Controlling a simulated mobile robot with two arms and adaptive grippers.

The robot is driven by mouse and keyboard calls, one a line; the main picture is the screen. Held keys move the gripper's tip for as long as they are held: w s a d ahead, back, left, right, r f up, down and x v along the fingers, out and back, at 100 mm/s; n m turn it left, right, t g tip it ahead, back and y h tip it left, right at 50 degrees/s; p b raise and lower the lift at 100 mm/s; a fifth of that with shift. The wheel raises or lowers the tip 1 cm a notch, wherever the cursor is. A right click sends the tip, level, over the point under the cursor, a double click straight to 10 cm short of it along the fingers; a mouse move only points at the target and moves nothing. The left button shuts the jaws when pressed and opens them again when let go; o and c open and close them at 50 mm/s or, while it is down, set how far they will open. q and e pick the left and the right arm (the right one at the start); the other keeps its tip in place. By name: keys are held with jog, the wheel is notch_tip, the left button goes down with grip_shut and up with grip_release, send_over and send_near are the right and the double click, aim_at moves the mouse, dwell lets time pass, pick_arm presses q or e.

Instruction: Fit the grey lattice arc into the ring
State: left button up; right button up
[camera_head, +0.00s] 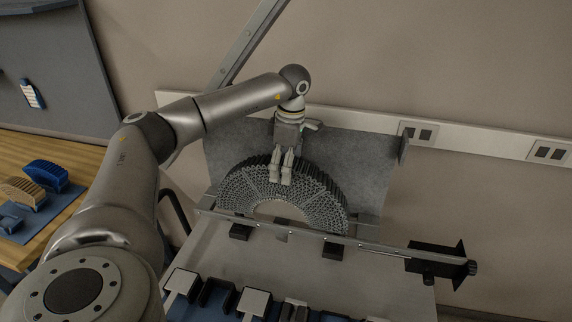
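A grey lattice ring (325,209), seen as a half ring of honeycomb-like segments, stands against a grey back plate on a bench fixture. Seams divide it into segments; I cannot tell one separate grey arc from the rest. My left gripper (280,181) points down at the top middle of the ring, its two fingers close together over the lattice. The fingers hide part of the top segment. I cannot tell whether they grip it. My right gripper is not in view.
A metal rail (300,229) crosses the ring's front, with a black clamp (440,262) at its right end. White-topped blocks (254,302) line the near edge. On the left table, a blue arc (46,175) and a tan arc (22,192) lie on a blue mat (45,213).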

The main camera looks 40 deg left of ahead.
pick_arm(q)
jog(key=shift+r+p, duration=1.05)
jog(key=shift+r, duration=0.25)
jog(key=shift+w+d+r, duration=0.1)
jog(key=shift+d+r, duration=0.05)
jog(key=shift+r, duration=1.05)
jog(key=shift+f, duration=0.1)
